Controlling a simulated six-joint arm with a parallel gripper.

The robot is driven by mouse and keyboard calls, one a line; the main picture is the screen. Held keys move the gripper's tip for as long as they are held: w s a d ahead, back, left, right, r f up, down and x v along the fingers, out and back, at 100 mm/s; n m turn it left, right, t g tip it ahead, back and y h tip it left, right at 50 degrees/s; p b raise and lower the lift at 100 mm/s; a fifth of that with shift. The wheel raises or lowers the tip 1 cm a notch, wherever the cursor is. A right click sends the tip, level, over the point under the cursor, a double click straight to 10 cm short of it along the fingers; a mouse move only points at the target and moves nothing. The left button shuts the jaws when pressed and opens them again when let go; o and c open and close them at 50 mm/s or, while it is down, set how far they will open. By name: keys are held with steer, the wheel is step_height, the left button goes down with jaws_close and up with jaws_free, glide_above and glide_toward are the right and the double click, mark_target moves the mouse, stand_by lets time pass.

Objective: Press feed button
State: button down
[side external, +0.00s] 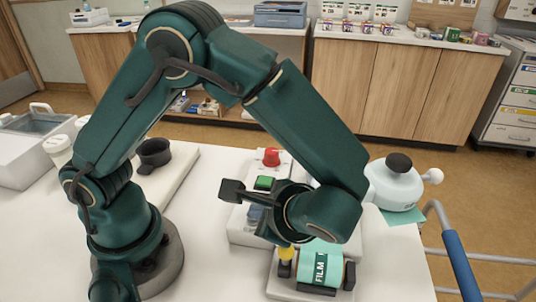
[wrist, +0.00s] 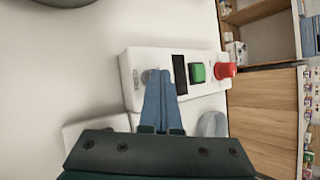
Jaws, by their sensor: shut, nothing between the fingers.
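A white control box (side external: 243,232) stands on the white table, partly hidden behind my arm in the side view. It carries a red mushroom button (side external: 271,157) and a square green button (side external: 264,183). In the wrist view the box (wrist: 135,60) shows a dark panel (wrist: 181,75), the green button (wrist: 197,73) and the red button (wrist: 226,69). A grey round part (wrist: 146,77) shows beside my fingertips, mostly covered; no button label is readable. My gripper (wrist: 158,73) is shut and empty, its blue fingers over the box left of the dark panel. I cannot tell whether they touch it.
A roll marked FILM (side external: 320,263) sits in a holder in front of the box, with a yellow part (side external: 286,252) beside it.

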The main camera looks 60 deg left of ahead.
steer(key=shift+r, duration=0.85)
step_height(320, 180, up, 5)
stand_by(0.4)
stand_by(0.4)
